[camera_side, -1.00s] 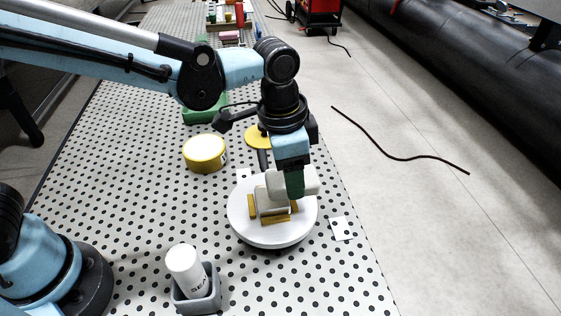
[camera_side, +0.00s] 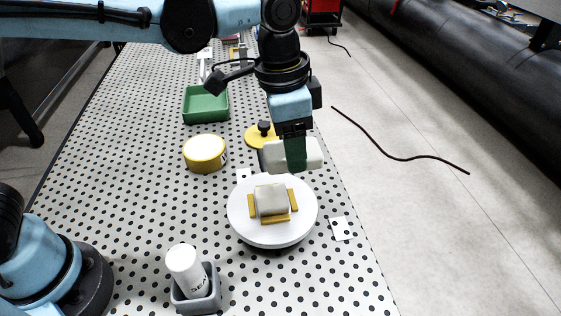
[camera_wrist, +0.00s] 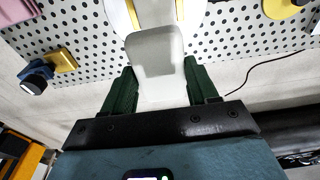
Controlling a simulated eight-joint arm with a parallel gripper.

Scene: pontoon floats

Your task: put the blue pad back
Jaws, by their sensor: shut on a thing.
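My gripper (camera_side: 296,160) is shut on a pale block (camera_side: 313,152) and holds it in the air behind and above the round white plate (camera_side: 240,222). In the wrist view, the pale block (camera_wrist: 160,88) shows between the dark green fingers. A second pale block (camera_side: 270,199) sits on the plate between yellow stops (camera_side: 276,219). I make out no clearly blue pad in the side view.
A green tray (camera_side: 206,118), a yellow-sided round tin (camera_side: 204,153) and a yellow disc with a black knob (camera_side: 255,139) stand farther back. A grey holder (camera_side: 207,301) with a white bottle (camera_side: 184,265) is at the front. A white card (camera_side: 342,228) lies right of the plate.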

